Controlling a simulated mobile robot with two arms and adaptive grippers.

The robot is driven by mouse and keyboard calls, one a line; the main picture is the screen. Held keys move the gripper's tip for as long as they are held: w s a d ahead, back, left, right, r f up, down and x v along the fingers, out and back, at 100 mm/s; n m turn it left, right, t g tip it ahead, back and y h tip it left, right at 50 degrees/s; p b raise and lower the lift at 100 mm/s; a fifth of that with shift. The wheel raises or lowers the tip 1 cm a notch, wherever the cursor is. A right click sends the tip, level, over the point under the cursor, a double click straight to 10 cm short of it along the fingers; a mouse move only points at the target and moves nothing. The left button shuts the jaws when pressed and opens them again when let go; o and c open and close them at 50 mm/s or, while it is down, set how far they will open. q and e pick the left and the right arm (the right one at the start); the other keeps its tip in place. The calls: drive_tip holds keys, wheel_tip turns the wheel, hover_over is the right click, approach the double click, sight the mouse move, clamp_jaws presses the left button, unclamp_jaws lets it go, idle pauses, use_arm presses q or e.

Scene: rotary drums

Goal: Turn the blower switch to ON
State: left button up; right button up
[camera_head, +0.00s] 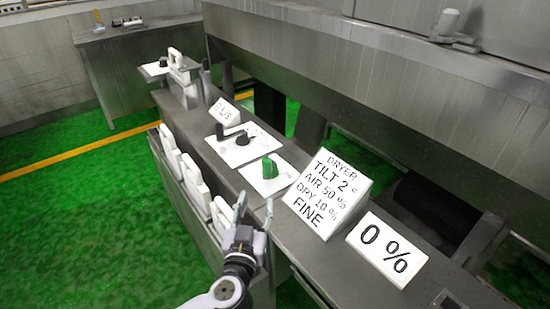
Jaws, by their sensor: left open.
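A grey metal console (285,212) runs diagonally through the head view. On it a green knob (269,168) stands on a white plate (283,181). Behind it, a black knob (243,138) and a dark lever (220,132) stand on another white plate (228,153). I cannot read which one is the blower switch. My left gripper (255,208) is at the console's near edge, in front of the green knob and apart from it. Its two fingers are spread with nothing between them. My right gripper is not in view.
A white sign (328,192) reads "DRYER TILT 2, AIR 50 %, DRY 10 %, FINE". A "0 %" sign (387,250) stands to its right, a smaller sign (224,112) farther back. White panels (194,183) line the console's near side. A large metal trough (400,75) lies behind.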

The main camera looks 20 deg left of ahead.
use_arm(q)
approach(266, 166)
drive_tip(key=shift+w+a, duration=0.1)
drive_tip(key=shift+w, duration=0.1)
drive_tip(key=w, duration=0.3)
drive_tip(key=w+b, duration=0.1)
drive_tip(key=w, duration=0.2)
drive_tip(key=w+a, duration=0.1)
drive_tip(key=w, duration=0.2)
drive_tip(key=shift+w+f, duration=0.1)
drive_tip(key=shift+w, duration=0.2)
drive_tip(key=shift+w+a+b, duration=0.1)
drive_tip(key=shift+w+b, duration=0.2)
drive_tip(key=shift+w, duration=0.35)
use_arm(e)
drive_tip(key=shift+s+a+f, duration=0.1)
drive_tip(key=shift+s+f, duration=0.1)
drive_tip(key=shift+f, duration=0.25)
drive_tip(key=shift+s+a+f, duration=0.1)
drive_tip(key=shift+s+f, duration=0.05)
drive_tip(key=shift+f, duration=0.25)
use_arm(q)
drive_tip(key=shift+c, duration=0.2)
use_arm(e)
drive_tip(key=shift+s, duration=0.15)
use_arm(q)
clamp_jaws()
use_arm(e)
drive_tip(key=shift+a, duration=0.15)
